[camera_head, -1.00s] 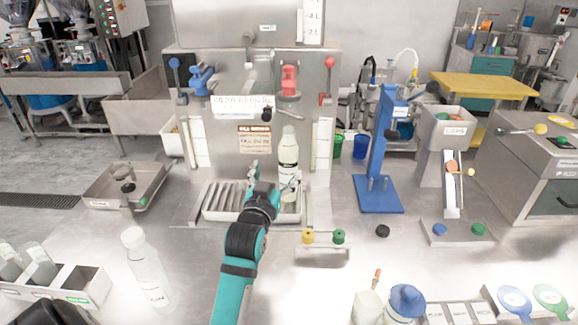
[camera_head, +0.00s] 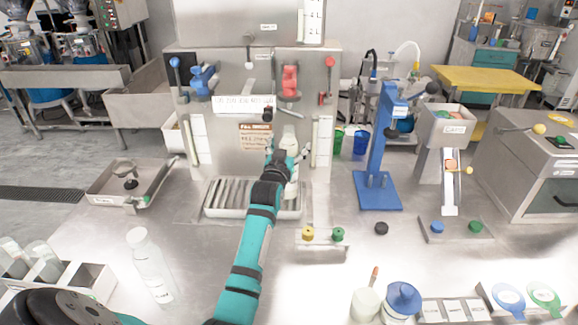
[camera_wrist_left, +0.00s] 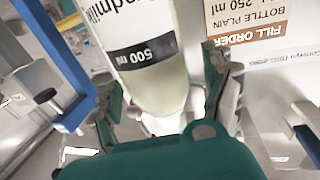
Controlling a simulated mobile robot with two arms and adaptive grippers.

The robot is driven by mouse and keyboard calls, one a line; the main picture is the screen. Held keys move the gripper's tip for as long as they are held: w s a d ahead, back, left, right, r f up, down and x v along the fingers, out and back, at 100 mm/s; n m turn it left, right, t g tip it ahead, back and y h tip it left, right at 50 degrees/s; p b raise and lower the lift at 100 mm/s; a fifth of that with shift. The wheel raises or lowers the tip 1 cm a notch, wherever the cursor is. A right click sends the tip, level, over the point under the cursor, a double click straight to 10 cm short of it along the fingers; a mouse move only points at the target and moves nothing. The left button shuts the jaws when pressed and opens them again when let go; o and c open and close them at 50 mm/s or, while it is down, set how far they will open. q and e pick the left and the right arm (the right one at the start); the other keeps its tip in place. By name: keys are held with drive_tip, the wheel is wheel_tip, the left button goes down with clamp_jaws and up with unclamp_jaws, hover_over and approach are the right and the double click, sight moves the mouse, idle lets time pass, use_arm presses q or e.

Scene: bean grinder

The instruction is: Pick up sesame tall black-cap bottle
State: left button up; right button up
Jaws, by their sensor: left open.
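A tall pale bottle (camera_head: 292,181) stands on the drip tray of the filling machine. My right gripper is not in view.
The drip tray (camera_head: 222,197) lies under the machine's nozzles. A blue stand (camera_head: 380,150) is to the right. A clear bottle (camera_head: 150,266) stands at the front left, beside a white rack (camera_head: 85,290). A blue-lidded container (camera_head: 402,298) is at the front right.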

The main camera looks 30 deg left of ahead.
use_arm(q)
clamp_jaws()
drive_tip(key=shift+r, duration=0.1)
idle(0.6)
drive_tip(key=shift+r, duration=0.1)
